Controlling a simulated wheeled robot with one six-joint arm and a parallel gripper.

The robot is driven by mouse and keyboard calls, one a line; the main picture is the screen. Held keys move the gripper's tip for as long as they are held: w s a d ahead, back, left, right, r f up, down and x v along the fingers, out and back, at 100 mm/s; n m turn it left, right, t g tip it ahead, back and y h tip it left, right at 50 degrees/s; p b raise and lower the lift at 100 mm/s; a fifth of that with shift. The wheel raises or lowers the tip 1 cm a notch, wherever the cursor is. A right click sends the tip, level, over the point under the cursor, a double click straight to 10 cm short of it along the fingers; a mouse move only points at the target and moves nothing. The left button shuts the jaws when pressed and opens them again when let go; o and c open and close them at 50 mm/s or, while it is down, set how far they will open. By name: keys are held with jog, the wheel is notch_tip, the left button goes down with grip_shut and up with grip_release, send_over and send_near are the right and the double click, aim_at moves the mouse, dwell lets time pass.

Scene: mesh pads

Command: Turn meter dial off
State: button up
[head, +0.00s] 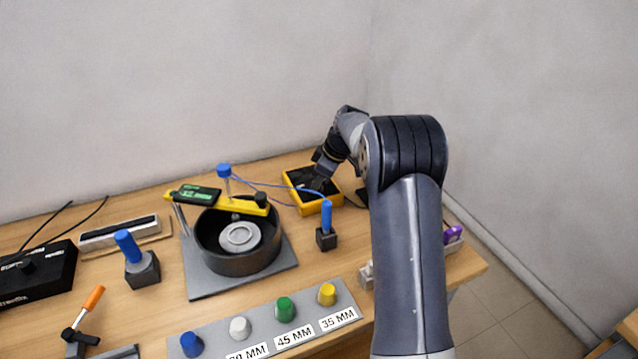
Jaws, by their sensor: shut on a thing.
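The meter (329,206) is a yellow-edged box with a black face, lying on the bench right of centre. A blue lead runs over it, and my gripper covers much of its face. My gripper (318,184) points down onto the black face from the upper right and is shut on the meter dial. The dial is hidden by the fingers, so its setting cannot be read.
A black round pot (238,262) on a grey plate stands left of the meter, under a yellow bar (238,203) with a green display. A blue-handled block (326,239) stands just in front of the meter. Coloured knobs line a labelled strip (262,331) at the front.

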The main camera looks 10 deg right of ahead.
jog(key=shift+n, duration=0.3)
jog(key=o, duration=1)
jog(key=v, duration=1)
jog(key=shift+w+d+r+b, duration=0.1)
jog(key=shift+d+r+b, duration=0.1)
jog(key=shift+r+b, duration=0.2)
jog(key=x, duration=1.1)
jog(key=shift+s+p, duration=0.2)
jog(key=shift+p, duration=0.15)
jog(key=shift+r, duration=0.15)
